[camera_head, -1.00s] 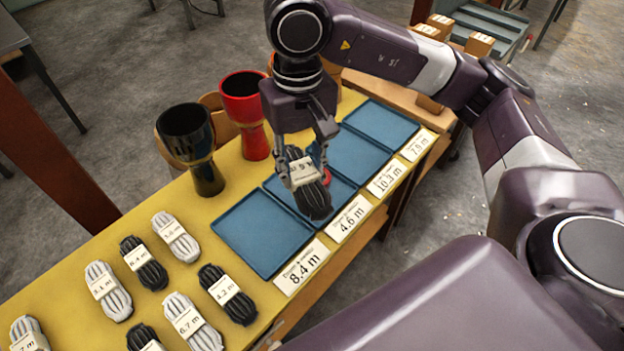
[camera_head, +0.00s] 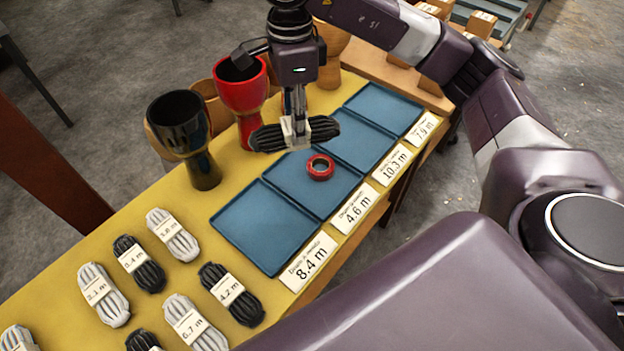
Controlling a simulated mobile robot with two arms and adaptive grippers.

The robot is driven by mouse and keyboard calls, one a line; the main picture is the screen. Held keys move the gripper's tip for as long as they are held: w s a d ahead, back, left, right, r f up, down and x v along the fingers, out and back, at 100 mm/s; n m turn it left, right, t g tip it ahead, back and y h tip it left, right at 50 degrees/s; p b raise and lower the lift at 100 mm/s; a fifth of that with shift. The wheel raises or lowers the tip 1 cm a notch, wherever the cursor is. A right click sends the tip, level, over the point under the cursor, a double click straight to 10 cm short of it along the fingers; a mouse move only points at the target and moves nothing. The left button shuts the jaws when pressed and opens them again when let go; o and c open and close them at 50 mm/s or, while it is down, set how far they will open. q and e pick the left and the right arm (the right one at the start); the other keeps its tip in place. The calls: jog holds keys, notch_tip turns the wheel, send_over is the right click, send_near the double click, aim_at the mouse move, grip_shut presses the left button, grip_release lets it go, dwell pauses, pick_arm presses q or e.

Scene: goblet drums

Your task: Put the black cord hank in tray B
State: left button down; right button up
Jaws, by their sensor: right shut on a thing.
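My right gripper (camera_head: 295,130) is shut on a black cord hank (camera_head: 267,138), gripping it across its pale band. The hank lies crosswise in the fingers and is held above the far edge of the tray row, by the drums. Four blue trays run in a row: the 8.4 m tray (camera_head: 262,229), the 4.6 m tray (camera_head: 335,192), the 10.3 m tray and the 7.9 m tray (camera_head: 385,107). Letters on the trays cannot be read, so I cannot tell which is B. My left gripper is not in view.
A red ring (camera_head: 320,167) lies in the 4.6 m tray. A black goblet drum (camera_head: 190,140) and a red one (camera_head: 240,97) stand close behind the trays. Several black and white hanks (camera_head: 140,264) lie at the left. The 8.4 m tray is empty.

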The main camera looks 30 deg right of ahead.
jog(key=m, duration=0.2)
jog(key=w+m, duration=0.1)
jog(key=d+f+m, duration=0.1)
jog(key=m, duration=0.1)
jog(key=shift+w+m+b, duration=0.25)
jog(key=shift+m+b, duration=0.05)
jog(key=shift+b, duration=0.1)
jog(key=f+m, duration=0.2)
jog(key=f, duration=0.3)
jog(key=d+f+m, duration=0.1)
jog(key=f, duration=0.4)
jog(key=w+f+m, duration=0.1)
jog(key=f+m, duration=0.1)
jog(key=f, duration=0.4)
jog(key=shift+w+d+m, duration=0.1)
jog(key=shift+d+m, duration=0.05)
jog(key=shift+m, duration=0.15)
notch_tip(320, 180, down, 5)
jog(key=shift+r+p, duration=0.2)
jog(key=shift+p, duration=0.1)
jog(key=shift+f, duration=0.2)
jog(key=o, duration=1.1)
